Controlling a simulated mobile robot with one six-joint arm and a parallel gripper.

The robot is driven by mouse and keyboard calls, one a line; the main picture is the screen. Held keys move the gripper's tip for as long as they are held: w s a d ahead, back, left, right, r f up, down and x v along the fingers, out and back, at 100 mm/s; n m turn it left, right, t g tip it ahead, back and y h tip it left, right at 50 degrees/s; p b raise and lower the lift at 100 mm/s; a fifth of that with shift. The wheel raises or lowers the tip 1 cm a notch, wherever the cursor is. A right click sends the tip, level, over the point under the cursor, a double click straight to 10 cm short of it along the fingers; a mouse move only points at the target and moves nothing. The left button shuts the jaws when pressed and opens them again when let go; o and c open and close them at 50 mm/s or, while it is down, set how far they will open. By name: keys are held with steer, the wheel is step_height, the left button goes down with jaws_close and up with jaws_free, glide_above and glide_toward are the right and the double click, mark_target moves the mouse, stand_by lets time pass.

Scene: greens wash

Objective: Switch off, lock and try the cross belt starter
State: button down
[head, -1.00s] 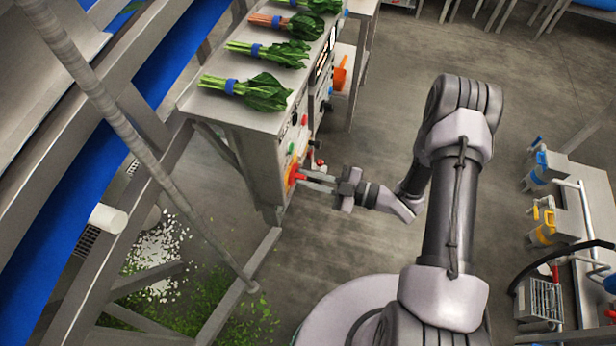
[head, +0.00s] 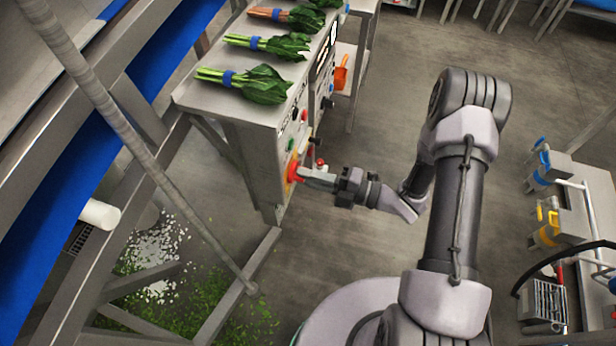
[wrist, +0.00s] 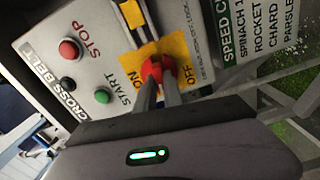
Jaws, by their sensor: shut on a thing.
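My gripper (wrist: 160,90) is shut on this handle. Which mark the handle points to, I cannot tell. In the head view my gripper (head: 312,177) reaches the red handle (head: 293,172) on the cabinet's right face. No padlock is clearly visible.
Bunched greens (head: 262,84) lie on the cabinet top (head: 205,98). A grey post (head: 130,135) and frame stand at the left. A bench (head: 585,190) with blue and yellow items is at the right. The floor (head: 385,110) between is open.

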steer(key=shift+f+n, duration=0.1)
steer(key=shift+n, duration=0.7)
steer(key=c, duration=1.5)
jaws_free()
steer(key=p+v, duration=0.3)
steer(key=v, duration=1.4)
steer(key=shift+s+d+p, duration=0.1)
steer(key=shift+d+p, duration=0.1)
steer(key=shift+p, duration=0.15)
